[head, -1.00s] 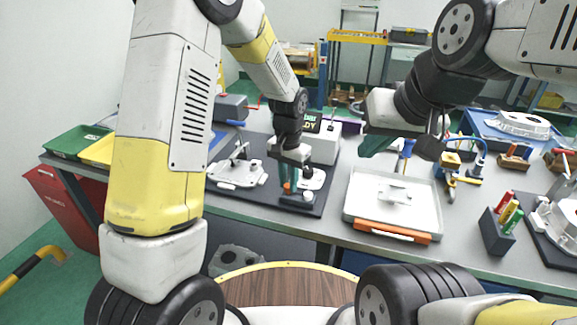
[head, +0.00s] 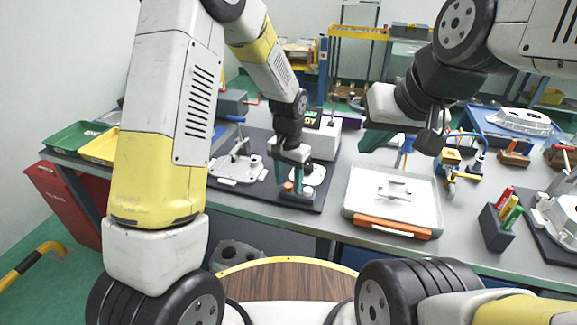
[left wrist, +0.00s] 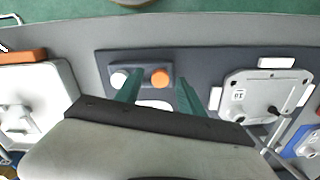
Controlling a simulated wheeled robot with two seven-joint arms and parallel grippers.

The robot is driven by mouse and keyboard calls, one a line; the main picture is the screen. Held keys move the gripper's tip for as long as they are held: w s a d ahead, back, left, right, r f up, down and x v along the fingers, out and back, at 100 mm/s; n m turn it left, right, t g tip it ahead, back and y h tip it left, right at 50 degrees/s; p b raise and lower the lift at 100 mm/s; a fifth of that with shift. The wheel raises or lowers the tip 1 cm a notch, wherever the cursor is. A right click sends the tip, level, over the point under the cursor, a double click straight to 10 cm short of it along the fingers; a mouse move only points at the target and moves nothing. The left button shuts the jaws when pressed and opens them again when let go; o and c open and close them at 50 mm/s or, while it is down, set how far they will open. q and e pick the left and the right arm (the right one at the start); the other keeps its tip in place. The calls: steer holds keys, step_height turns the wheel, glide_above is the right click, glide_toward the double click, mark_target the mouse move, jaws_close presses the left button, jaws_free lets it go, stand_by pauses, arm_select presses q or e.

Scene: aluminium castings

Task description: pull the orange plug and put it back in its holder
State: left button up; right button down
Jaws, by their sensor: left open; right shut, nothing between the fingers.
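The orange plug (head: 288,186) stands in a small dark block, its holder (head: 298,196), at the front of a dark mat. In the left wrist view, the orange plug's round top (left wrist: 160,78) shows beside a white round top (left wrist: 119,78) on the same block (left wrist: 140,72). My left gripper (head: 290,182) is open just above the block. Its green fingers (left wrist: 158,97) are apart, with the orange top seen between them; contact cannot be told. My right gripper (head: 376,142) is shut and empty in the air behind the white tray.
A grey casting (head: 238,174) lies left of the block on the mat (head: 262,202). A white tray (head: 357,202) with an orange front edge stands to the right. A dark rack (head: 494,232) with coloured handles is further right. Green (head: 62,142) and yellow bins are at the left.

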arm_select(q)
steer(key=shift+r, duration=3.9)
steer(key=shift+a+r, duration=0.1)
steer(key=shift+r, duration=0.05)
step_height(320, 180, up, 6)
steer(key=n+t, duration=0.1)
glide_above(288, 185)
steer(key=s+a, duration=0.2)
steer(key=a, duration=0.2)
steer(key=s+a+r+n+t+h, duration=0.2)
steer(key=s+a+r, duration=0.3)
steer(key=s+r, duration=0.15)
steer(key=s+a+r+n+t, duration=0.1)
steer(key=s+a+r, duration=0.1)
steer(key=s, duration=0.3)
steer(key=s+a+r+n+t, duration=0.2)
steer(key=s+a+r, duration=0.1)
steer(key=s, duration=0.3)
steer(key=shift+r, duration=0.1)
